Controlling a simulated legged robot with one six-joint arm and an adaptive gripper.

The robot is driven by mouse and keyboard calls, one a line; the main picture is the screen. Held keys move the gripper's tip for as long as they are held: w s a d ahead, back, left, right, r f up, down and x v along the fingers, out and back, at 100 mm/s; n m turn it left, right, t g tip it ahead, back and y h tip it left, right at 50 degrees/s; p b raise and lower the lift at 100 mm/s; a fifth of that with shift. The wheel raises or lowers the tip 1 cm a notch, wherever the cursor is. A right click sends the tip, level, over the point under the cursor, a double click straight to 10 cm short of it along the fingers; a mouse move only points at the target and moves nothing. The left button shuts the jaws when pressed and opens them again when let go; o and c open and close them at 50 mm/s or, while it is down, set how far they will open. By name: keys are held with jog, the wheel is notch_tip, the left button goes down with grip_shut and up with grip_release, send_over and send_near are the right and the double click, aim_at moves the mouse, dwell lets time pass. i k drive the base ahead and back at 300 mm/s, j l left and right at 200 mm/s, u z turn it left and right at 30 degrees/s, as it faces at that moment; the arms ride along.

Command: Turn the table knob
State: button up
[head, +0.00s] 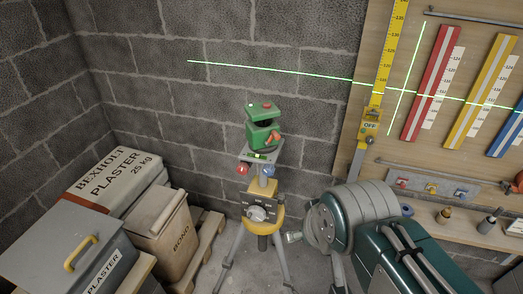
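A tripod (279,262) stands in front of the block wall and carries a green laser level (263,124) on a small grey table plate (261,154). Below the plate are a red knob (241,169) and a blue knob (268,171). Lower, a grey dial with a marked dark scale (257,213) sits on the yellow tripod head (263,191). No label shows which is the table knob. My gripper (296,237) seems to show only as a small grey end right of the tripod, apart from the knobs and dial. My arm hides most of it, so its opening is unclear.
Plaster bags (115,178), a bond bag (163,232) and a grey box with a yellow handle (62,248) stand left. On the right, a wooden board holds a yellow scale (389,50) and coloured rulers (432,82). Green laser lines cross the wall and board.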

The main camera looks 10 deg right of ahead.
aim_at(268, 170)
jog(key=z, duration=1.4)
jog(key=j+u, duration=0.1)
jog(key=u, duration=1.3)
jog(key=j+z, duration=0.15)
jog(key=j, duration=0.35)
jog(key=k+j+z, duration=0.15)
jog(key=j, duration=0.3)
jog(key=j+z, duration=0.15)
jog(key=j, duration=0.35)
jog(key=k, duration=0.05)
